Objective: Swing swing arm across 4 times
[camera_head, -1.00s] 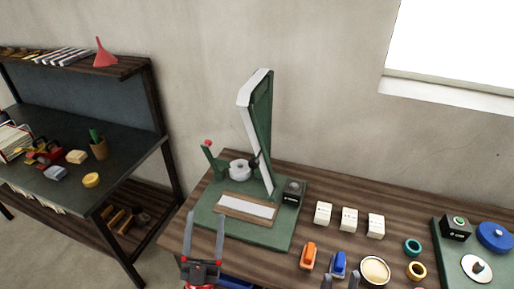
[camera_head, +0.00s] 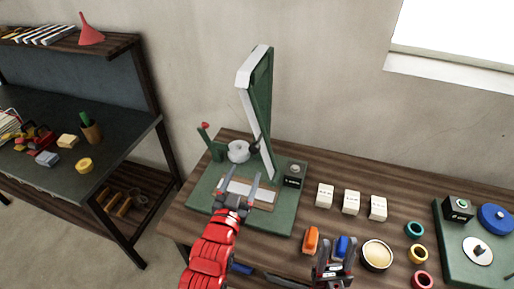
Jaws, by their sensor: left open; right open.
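The swing arm (camera_head: 258,95) is a tall green and white panel. It stands raised on a green base (camera_head: 284,220) at the back left of the wooden table. A black knob (camera_head: 254,146) sits on its left side near the bottom. My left gripper (camera_head: 240,174) is open and empty over the front of the green base, above a white strip in a wooden frame (camera_head: 262,194). It is in front of the swing arm and apart from it. My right gripper (camera_head: 335,249) is open at the table's front, close to the blue item (camera_head: 342,244), which it partly hides.
A red-tipped post (camera_head: 211,142) and white roll (camera_head: 238,151) stand left of the swing arm. A black box (camera_head: 294,175) is at its right. White blocks (camera_head: 351,202), an orange item (camera_head: 311,240), a round dish (camera_head: 377,254) and rings (camera_head: 418,254) lie to the right.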

